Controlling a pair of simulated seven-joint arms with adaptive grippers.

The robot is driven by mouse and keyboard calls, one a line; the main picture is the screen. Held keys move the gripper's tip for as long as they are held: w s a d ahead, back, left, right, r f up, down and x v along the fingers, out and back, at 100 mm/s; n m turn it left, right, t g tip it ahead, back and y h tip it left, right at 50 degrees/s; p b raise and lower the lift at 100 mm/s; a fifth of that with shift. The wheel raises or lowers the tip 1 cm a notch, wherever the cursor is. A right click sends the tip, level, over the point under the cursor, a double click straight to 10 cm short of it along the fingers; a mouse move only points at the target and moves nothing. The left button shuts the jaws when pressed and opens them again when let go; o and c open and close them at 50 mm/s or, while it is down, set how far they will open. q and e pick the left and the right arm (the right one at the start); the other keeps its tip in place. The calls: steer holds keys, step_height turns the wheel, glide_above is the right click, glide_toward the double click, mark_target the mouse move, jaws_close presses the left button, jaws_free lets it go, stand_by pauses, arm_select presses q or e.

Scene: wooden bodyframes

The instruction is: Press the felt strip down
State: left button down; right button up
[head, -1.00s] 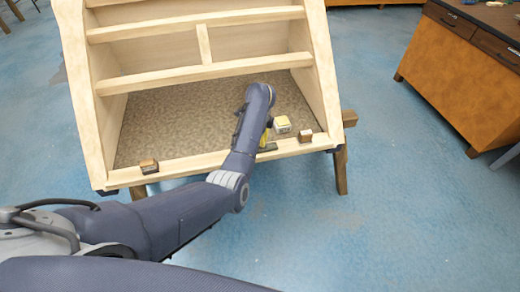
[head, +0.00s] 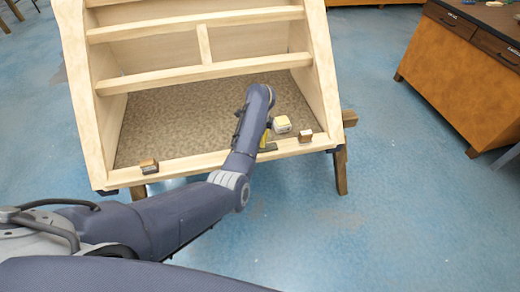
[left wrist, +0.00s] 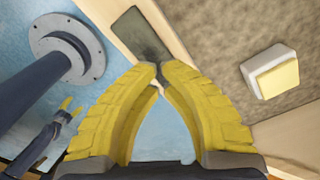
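The felt strip (left wrist: 140,32) is a dark grey rectangle on the pale front rail of the wooden frame. In the head view, a small dark end of the strip (head: 269,148) shows beside my left gripper (head: 264,138), mostly hidden by my arm.
A white and yellow block (head: 281,124) sits on the speckled panel (head: 165,120) just right of my left gripper. A wooden cabinet (head: 465,75) stands at the right. The blue floor between is clear.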

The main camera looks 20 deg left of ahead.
arm_select(q)
steer(key=shift+f, duration=1.65)
stand_by(1.4)
steer(key=shift+r, duration=3.55)
